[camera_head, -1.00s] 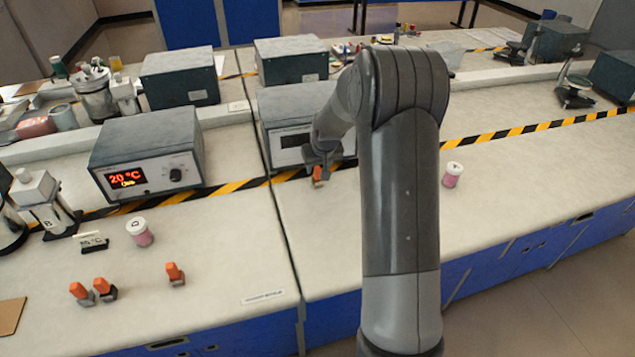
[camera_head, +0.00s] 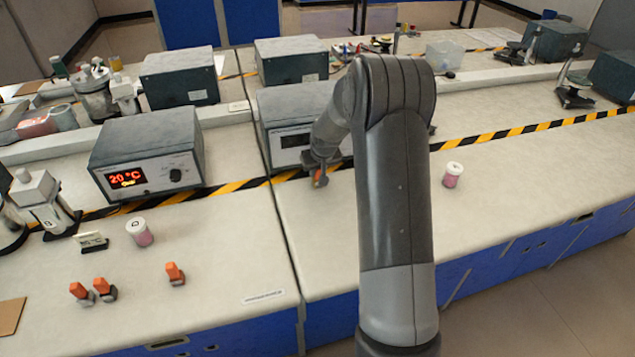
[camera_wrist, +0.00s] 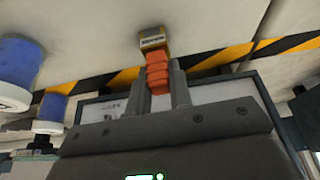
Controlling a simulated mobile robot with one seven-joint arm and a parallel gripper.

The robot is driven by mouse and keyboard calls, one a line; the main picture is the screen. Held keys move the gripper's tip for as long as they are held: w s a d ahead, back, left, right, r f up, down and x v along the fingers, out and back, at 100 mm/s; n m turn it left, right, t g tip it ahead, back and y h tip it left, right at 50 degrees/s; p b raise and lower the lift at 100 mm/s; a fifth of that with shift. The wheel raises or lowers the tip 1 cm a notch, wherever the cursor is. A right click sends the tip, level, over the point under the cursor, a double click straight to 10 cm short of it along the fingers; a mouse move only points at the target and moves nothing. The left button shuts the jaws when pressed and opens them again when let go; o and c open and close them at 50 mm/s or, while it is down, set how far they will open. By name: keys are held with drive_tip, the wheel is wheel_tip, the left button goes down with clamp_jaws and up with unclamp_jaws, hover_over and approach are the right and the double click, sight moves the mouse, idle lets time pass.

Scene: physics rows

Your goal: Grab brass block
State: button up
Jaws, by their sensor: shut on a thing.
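The brass block (camera_wrist: 153,39) shows in the wrist view as a yellowish-brown base with a dark label, below a ribbed orange grip. My gripper (camera_wrist: 159,78) is shut on the orange grip, one finger on each side, and the brass base sticks out past the fingertips. In the head view my gripper (camera_head: 319,168) is low over the middle bench, in front of a grey instrument, with the orange grip (camera_head: 320,177) just showing. The brass base is hard to make out there, and I cannot tell whether it touches the bench.
Several similar orange-topped blocks (camera_head: 175,273) with grey bases stand at front left. A lidded pink jar (camera_head: 140,232) stands behind them, another (camera_head: 452,175) to the right. A heater box (camera_head: 148,155) reads 20 °C. A striped tape line (camera_head: 530,128) crosses the bench. The front middle is clear.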

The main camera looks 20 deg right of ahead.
clamp_jaws()
drive_tip(key=shift+r, duration=0.1)
